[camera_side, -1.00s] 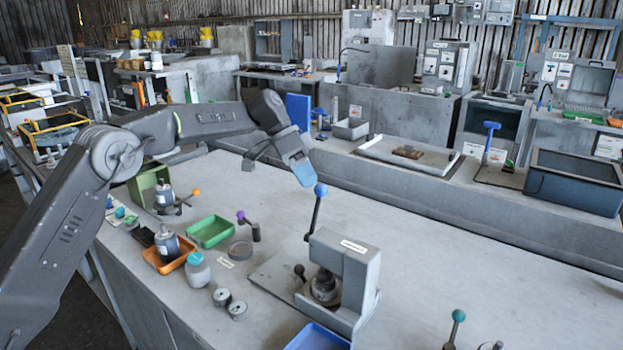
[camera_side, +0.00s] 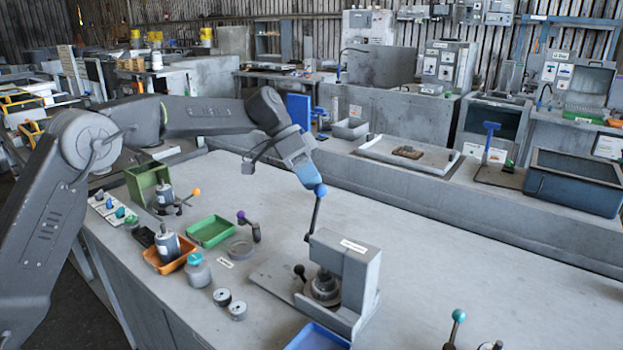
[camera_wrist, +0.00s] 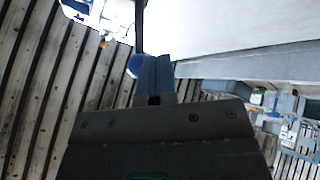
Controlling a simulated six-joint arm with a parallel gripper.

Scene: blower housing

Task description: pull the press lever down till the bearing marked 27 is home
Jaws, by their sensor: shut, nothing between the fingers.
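The press (camera_side: 345,275) stands on the bench with its lever (camera_side: 313,215) upright, tipped by a blue ball knob (camera_side: 320,190). My gripper (camera_side: 314,184) is shut and empty, its blue fingertips at the knob from the upper left. In the wrist view the shut fingers (camera_wrist: 154,78) are beside the blue knob (camera_wrist: 134,65), very close or touching; I cannot tell which. A dark round part (camera_side: 324,287) sits under the press head. The marking 27 cannot be read, so I cannot tell which part is that bearing.
A blue tray (camera_side: 317,338) lies at the front.

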